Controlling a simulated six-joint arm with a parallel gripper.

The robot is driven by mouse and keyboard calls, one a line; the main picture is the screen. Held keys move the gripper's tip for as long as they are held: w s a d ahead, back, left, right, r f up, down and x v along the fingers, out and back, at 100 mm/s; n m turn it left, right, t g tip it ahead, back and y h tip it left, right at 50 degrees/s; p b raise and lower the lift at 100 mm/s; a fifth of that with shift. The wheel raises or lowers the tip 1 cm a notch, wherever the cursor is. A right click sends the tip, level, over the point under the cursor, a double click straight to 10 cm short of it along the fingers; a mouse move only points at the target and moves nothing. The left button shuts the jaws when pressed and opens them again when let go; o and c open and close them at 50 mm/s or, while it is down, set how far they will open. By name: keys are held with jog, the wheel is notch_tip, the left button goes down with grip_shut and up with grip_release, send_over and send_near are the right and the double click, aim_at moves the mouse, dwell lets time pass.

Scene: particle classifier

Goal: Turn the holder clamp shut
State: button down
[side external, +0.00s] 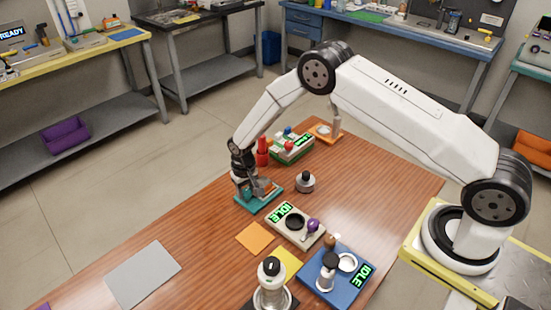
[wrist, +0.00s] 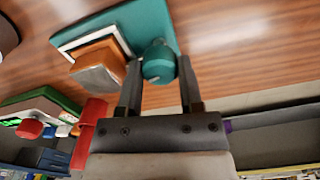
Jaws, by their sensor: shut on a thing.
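The holder is a teal base (side external: 268,197) on the wooden table, under my gripper (side external: 241,184). In the wrist view the teal base (wrist: 112,27) carries a white layer and an orange-brown block with a grey front (wrist: 97,77). The clamp is a rounded teal knob (wrist: 158,64) at the base's near edge. My gripper (wrist: 158,70) has one finger on each side of the knob and is shut on it. The knob's lower part and any jaw it moves are hidden, so I cannot tell how far it is turned.
A red bottle (side external: 262,152) and a green device (side external: 292,150) stand close behind the holder. A grey round piece with a black knob (side external: 305,183) is to its right. A beige device (side external: 286,231) and a blue device (side external: 318,289) are nearer. The table's left front holds a grey mat (side external: 143,273).

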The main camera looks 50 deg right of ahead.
aim_at(246, 191)
jog(key=shift+m, duration=1.6)
jog(key=shift+c, duration=1.2)
grip_release()
jog(key=shift+r, duration=0.1)
jog(key=shift+r, duration=3.8)
